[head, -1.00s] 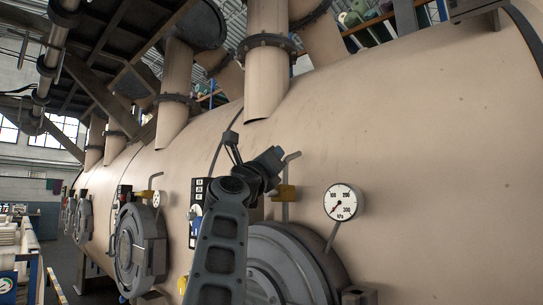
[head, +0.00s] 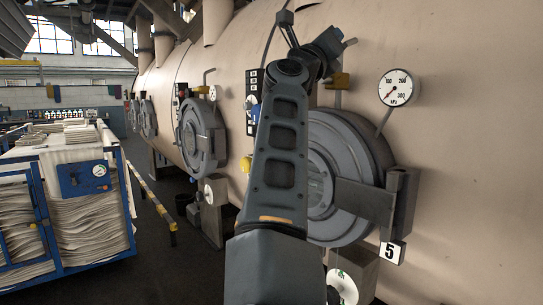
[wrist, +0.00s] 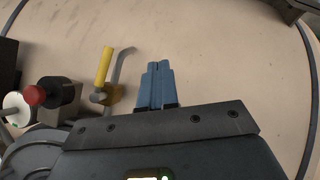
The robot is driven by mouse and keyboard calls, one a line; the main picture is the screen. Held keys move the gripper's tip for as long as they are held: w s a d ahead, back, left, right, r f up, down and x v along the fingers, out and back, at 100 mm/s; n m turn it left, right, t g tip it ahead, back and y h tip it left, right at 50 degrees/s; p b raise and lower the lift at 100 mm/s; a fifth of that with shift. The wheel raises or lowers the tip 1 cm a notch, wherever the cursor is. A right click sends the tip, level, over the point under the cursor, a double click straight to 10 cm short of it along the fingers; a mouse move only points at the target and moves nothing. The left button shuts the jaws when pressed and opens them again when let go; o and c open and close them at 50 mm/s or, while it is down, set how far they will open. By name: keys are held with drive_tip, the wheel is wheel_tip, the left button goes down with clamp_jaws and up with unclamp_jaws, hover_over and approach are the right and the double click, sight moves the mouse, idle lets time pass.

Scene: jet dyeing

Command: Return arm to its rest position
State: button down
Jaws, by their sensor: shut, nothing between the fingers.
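My arm rises through the middle of the head view, in front of the beige dyeing vessel. My gripper shows in the wrist view (wrist: 156,86) with its blue fingers together and nothing between them. In the head view the arm's far end is near the vessel wall, above a round grey door (head: 345,165); the fingers are hard to make out there. In the wrist view a yellow-handled valve (wrist: 103,68) with a bent grey pipe is just left of the fingers, apart from them.
A pressure gauge (head: 397,88) stands right of the arm. A red knob (wrist: 36,95) is at the left of the wrist view. A second round door (head: 200,138) and a blue-framed cart of white fabric (head: 85,205) are to the left. Dark floor lies between cart and vessel.

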drive_tip(key=s+d+f+n+t+y, duration=0.2)
drive_tip(key=s+f+n+y, duration=0.15)
drive_tip(key=f+n, duration=0.55)
drive_tip(key=s+d+f+n+t+y, duration=0.25)
drive_tip(key=s+f+n, duration=0.2)
drive_tip(key=f, duration=0.85)
drive_tip(key=s+d+f+n+t+y, duration=0.25)
drive_tip(key=s+f+n, duration=0.35)
drive_tip(key=f, duration=0.5)
drive_tip(key=s+d+f+n+g+y, duration=0.2)
drive_tip(key=s+f+n+y, duration=0.2)
drive_tip(key=s+f+n, duration=0.55)
drive_tip(key=s+f+n+g+y, duration=0.25)
drive_tip(key=s+f, duration=0.25)
drive_tip(key=s, duration=0.5)
drive_tip(key=s+f+n+g+y, duration=0.1)
drive_tip(key=s+f+n, duration=0.2)
drive_tip(key=s+f, duration=0.45)
drive_tip(key=s+a+r+n+g, duration=0.1)
drive_tip(key=s+a+n+g, duration=0.1)
drive_tip(key=s, duration=0.9)
drive_tip(key=s+a+r+n+g, duration=0.1)
drive_tip(key=s+a+g, duration=0.1)
drive_tip(key=s, duration=0.9)
drive_tip(key=shift+r+n+g, duration=0.35)
drive_tip(key=shift+r+g, duration=0.05)
drive_tip(key=shift+g, duration=0.05)
